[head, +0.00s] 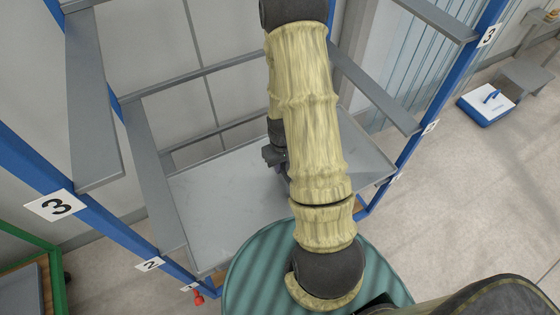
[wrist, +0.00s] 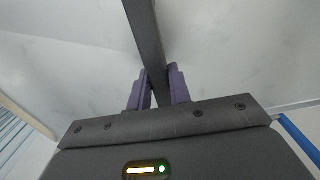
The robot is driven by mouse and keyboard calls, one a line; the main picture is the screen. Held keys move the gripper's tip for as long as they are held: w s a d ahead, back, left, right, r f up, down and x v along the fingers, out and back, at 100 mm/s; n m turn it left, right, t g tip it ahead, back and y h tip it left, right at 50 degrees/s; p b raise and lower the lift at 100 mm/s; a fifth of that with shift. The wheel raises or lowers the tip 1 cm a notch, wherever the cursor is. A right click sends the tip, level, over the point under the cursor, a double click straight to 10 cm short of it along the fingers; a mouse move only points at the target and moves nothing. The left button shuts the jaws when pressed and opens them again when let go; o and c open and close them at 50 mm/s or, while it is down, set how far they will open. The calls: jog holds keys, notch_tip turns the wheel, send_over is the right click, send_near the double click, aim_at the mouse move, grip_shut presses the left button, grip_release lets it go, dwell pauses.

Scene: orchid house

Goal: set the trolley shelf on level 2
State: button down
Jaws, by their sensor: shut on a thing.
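The trolley shelf (head: 225,205) is a flat grey panel in the blue trolley frame. It shows below the level 2 side rail (head: 152,180), roughly at the height of the lower 1 labels; whether it rests on supports I cannot tell. In the wrist view my gripper (wrist: 161,88) has its two purple fingers on either side of a dark grey bar (wrist: 145,32) that runs over the pale shelf surface (wrist: 230,45). It is shut on this bar. In the head view my arm hides the fingertips and the middle of the shelf.
Level 3 rails stand above, at left (head: 93,105) and right (head: 437,17). The level 2 right rail (head: 375,95) is free. A red knob (head: 198,297) sits by the lower left upright. A blue and white scale-like box (head: 488,104) lies on the floor at right.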

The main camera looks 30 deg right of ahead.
jog(key=shift+s+b, duration=0.45)
jog(key=shift+s, duration=2.7)
jog(key=shift+s+r+p, duration=0.15)
jog(key=shift+s+p, duration=0.05)
jog(key=shift+p, duration=0.25)
jog(key=shift+s+p, duration=1.35)
jog(key=shift+p, duration=1.9)
